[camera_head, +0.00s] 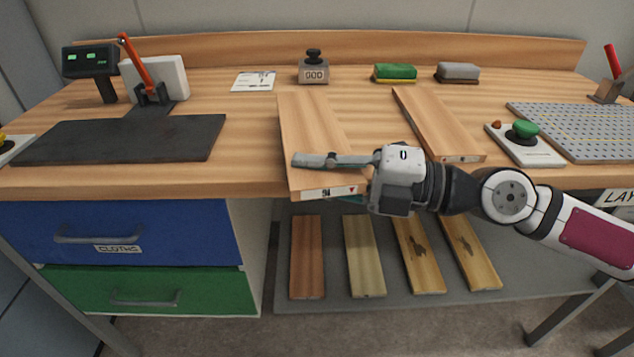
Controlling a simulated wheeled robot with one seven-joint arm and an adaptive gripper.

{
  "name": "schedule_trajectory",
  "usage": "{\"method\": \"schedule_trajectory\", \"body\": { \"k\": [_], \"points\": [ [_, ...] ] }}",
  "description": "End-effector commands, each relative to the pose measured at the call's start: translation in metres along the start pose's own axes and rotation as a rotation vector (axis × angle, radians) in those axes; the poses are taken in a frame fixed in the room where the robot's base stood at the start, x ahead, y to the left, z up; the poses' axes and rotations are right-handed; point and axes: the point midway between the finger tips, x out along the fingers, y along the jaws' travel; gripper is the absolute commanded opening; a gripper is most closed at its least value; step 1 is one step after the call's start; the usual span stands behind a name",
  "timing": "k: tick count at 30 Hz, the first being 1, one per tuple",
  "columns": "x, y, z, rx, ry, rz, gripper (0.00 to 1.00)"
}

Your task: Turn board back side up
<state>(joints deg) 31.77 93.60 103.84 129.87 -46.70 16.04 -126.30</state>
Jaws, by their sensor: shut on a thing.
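A light wooden board (312,115) lies lengthwise on the bench, its near end sticking out past the front edge. The near end face bears a white label with a red mark. My gripper (326,178) is shut on this board at its near end, one finger lying across the top face and the other mostly hidden below. A second wooden board (436,124) lies to the right on the bench, with a small label on its near end. The undersides of both boards are hidden.
A dark mat (120,139) lies at left near a red-handled device (152,80). A green button box (524,142) and perforated plate (585,130) are at right. Several boards (363,256) lie on the lower shelf.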

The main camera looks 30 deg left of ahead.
Motion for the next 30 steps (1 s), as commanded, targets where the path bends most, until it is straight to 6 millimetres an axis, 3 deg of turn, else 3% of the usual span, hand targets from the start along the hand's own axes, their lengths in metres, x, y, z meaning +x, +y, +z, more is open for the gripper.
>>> {"method": "schedule_trajectory", "body": {
  "k": [30],
  "points": [
    [0.001, -0.027, 0.006, -0.001, -0.004, 0.002, 0.0]
  ]
}}
